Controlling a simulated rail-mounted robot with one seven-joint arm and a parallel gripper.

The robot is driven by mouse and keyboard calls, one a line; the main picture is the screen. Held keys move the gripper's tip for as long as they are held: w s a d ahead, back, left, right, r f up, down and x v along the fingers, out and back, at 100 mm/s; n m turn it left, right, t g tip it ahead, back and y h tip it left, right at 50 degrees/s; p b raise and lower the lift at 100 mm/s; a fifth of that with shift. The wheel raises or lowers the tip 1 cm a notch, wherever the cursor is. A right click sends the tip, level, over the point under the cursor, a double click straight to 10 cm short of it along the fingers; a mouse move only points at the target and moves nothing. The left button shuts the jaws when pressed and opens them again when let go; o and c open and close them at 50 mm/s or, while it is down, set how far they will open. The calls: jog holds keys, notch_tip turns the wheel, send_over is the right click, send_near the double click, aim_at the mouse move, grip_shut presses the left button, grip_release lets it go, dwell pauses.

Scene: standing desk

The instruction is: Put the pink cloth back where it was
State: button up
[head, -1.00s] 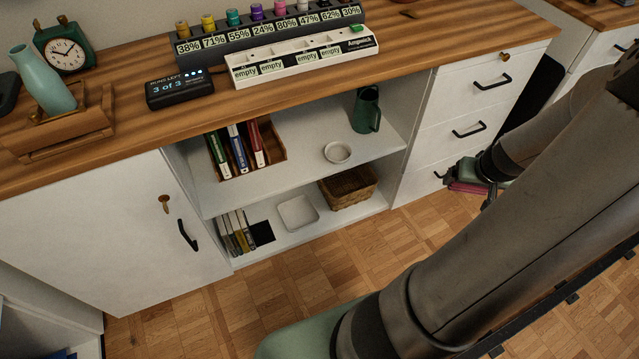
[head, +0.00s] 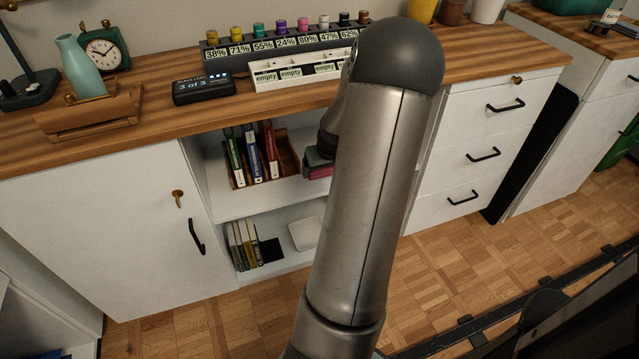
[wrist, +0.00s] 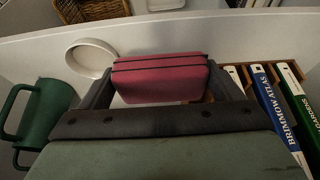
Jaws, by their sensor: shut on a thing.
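The pink cloth (wrist: 160,82), a folded block with dark lines across it, is between the two fingers of my gripper (wrist: 161,90) in the wrist view. My gripper is shut on it. In the head view a bit of the pink cloth (head: 318,172) shows under my gripper (head: 316,161), at the upper shelf opening just right of the upright books. My arm hides most of the gripper and the right part of the shelves there.
On the upper shelf are books (head: 252,152) in a wooden holder, a white round dish (wrist: 90,57) and a green pitcher (wrist: 45,113). Below are more books (head: 241,243), a white tray (head: 305,233) and a wicker basket (wrist: 92,8). Drawers (head: 487,145) stand at the right.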

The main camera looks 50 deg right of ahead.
aim_at(320, 185)
jog(key=w+f, duration=0.1)
jog(key=w+d+f, duration=0.1)
jog(key=shift+d+f+b, duration=0.15)
jog(key=shift+f+b, duration=0.25)
jog(key=f, duration=0.1)
jog(key=f+b, duration=0.2)
jog(key=shift+w+d+f, duration=0.1)
jog(key=shift+w+f, duration=0.15)
jog(key=shift+f, duration=0.05)
jog(key=shift+r, duration=0.1)
jog(key=o, duration=0.9)
jog(key=shift+f, duration=0.2)
jog(key=shift+c, duration=0.2)
jog(key=shift+r, duration=0.3)
jog(key=p+v, duration=0.4)
jog(key=v, duration=0.8)
jog(key=shift+p, duration=0.3)
